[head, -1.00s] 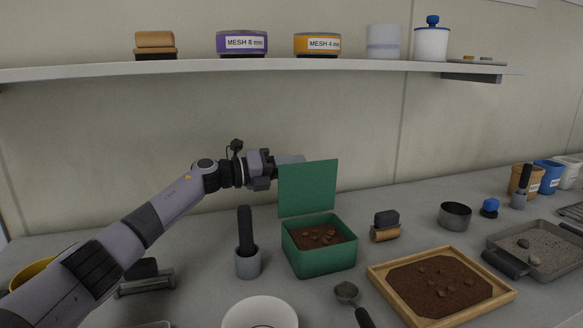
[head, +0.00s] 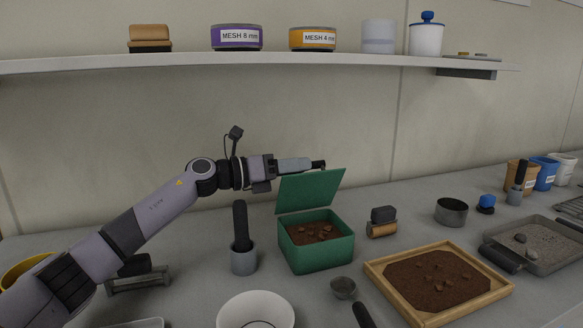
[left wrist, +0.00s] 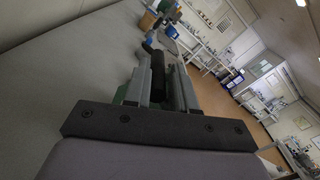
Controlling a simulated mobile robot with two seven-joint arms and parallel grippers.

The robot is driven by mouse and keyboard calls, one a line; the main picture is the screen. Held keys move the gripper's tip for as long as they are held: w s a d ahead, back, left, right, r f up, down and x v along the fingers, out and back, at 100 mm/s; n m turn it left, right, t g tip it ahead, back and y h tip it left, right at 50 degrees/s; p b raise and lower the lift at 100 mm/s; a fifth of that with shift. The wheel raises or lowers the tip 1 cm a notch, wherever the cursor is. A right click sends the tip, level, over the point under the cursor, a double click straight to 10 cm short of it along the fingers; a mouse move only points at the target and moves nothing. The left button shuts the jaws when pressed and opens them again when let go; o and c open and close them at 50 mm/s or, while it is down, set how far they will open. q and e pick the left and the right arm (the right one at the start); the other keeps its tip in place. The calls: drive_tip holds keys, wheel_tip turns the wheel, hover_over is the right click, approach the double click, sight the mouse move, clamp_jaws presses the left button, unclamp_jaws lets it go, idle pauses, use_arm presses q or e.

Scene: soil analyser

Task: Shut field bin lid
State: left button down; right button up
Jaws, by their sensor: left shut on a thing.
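The green field bin (head: 318,254) stands on the bench with brown soil and lumps inside. My left gripper (head: 316,165) lies along the lid's top edge, coming from the left. It is shut on a dark bar-like handle, which shows between the fingers in the left wrist view (left wrist: 158,74). How the handle joins the lid is hidden. A bit of green shows beside the fingers there. My right gripper is not in view.
A wooden soil tray (head: 440,283) and a small brush (head: 382,222) are to the right. A shelf (head: 270,58) runs above.

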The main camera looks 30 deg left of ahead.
use_arm(q)
drive_tip(key=shift+s+d+f+m+b, duration=0.45)
drive_tip(key=shift+s+d+m, duration=0.2)
drive_tip(key=shift+m, duration=0.45)
drive_tip(key=c, duration=1.1)
unclamp_jaws()
drive_tip(key=shift+o, duration=0.2)
drive_tip(key=shift+r, duration=0.1)
drive_tip(key=shift+w+r, duration=0.1)
drive_tip(key=shift+r, duration=0.05)
